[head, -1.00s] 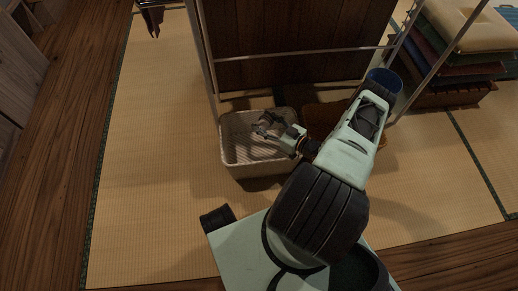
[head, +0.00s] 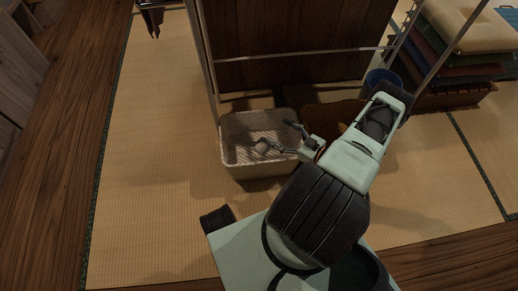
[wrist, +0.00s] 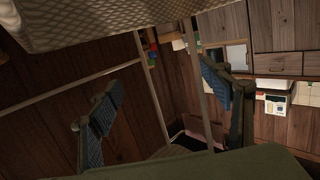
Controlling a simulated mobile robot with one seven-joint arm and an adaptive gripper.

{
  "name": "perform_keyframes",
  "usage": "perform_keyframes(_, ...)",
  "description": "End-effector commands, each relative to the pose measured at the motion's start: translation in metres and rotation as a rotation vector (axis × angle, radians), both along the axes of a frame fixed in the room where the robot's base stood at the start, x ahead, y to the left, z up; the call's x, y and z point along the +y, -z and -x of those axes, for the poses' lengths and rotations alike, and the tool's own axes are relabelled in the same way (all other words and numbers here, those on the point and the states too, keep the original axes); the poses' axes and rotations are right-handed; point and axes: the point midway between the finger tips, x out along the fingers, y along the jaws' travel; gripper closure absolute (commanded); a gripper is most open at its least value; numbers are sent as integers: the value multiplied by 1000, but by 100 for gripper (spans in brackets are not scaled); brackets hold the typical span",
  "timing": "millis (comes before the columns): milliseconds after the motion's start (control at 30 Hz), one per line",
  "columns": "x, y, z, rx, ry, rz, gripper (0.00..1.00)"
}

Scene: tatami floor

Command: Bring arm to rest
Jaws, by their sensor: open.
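My gripper (head: 280,134) is open, with its two fingers spread above the right part of the white basket (head: 228,155) in the head view. In the wrist view my gripper (wrist: 160,82) shows its two dark padded fingers wide apart with nothing between them. A small pale greyish item (head: 262,146) shows in the basket close to the lower finger; I cannot tell what it is or whether the finger touches it. The basket's pale woven side (wrist: 110,18) fills the top of the wrist view.
A metal rack frame (head: 300,54) stands behind the basket. A brown basket (head: 328,115) and a blue bin (head: 383,78) are beside my arm. Stacked cushions (head: 455,45) are at upper right. Tatami (head: 150,150) on the left is clear.

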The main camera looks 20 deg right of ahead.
Motion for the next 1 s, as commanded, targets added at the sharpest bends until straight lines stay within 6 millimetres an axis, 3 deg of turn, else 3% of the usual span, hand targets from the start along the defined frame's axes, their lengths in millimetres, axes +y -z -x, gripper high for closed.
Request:
perform_keyframes(100, -10, -3, 18, 1, 2, 0, 28)
perform_keyframes(300, -16, -6, 32, -1, 1, 0, 28)
perform_keyframes(833, -17, -6, 33, 5, -4, 8, 28)
perform_keyframes(1000, -30, 1, 31, 102, -71, 161, 28)
